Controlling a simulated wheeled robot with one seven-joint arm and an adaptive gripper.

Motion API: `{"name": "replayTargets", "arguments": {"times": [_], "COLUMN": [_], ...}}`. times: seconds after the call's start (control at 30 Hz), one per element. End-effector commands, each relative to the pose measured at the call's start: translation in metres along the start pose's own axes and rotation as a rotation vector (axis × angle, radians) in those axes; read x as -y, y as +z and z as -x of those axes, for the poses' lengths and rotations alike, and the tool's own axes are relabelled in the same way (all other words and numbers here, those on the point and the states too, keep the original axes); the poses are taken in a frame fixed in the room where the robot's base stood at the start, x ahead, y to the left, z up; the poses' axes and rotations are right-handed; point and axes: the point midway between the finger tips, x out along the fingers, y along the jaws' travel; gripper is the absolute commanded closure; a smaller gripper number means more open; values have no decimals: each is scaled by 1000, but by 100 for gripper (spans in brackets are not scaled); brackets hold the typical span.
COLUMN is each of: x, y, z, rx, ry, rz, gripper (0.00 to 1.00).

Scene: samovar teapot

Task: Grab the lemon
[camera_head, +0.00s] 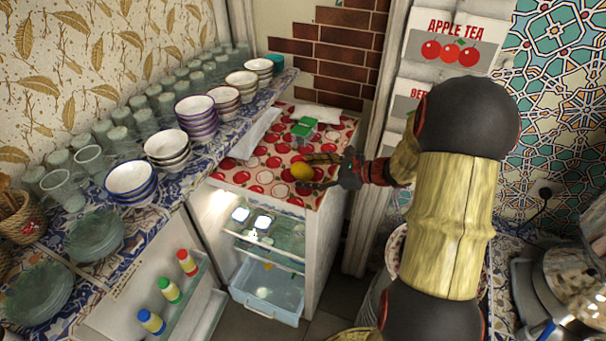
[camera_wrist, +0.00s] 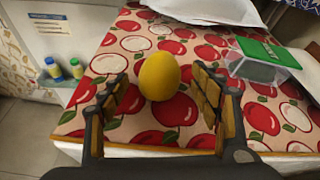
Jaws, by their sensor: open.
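The yellow lemon (camera_head: 301,172) is on the red-apple-patterned cloth (camera_head: 241,175) that covers the top of the small fridge. In the wrist view the lemon (camera_wrist: 160,76) appears between the two fingers of my gripper (camera_wrist: 165,98), with a gap on each side. My gripper (camera_head: 323,171) is open, and its fingers reach around the lemon from the right in the head view. I see no finger touching the lemon.
A green-lidded clear box (camera_wrist: 267,57) sits on the cloth behind and right of the lemon in the wrist view. White papers (camera_wrist: 205,10) lie at the back. A shelf of bowls (camera_head: 197,121) and glasses runs along the left. The fridge door stands open below.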

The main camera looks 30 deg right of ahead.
Motion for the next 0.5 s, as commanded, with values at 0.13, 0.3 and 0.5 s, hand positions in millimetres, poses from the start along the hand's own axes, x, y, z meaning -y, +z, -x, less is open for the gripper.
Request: {"name": "replayTargets", "arguments": {"times": [0.13, 0.3, 0.5], "x": [0, 0, 0], "y": [1, 1, 1], "z": [-5, -4, -4], "rx": [0, 0, 0], "ry": [0, -1, 0], "rz": [2, 2, 2], "gripper": [36, 37, 49]}}
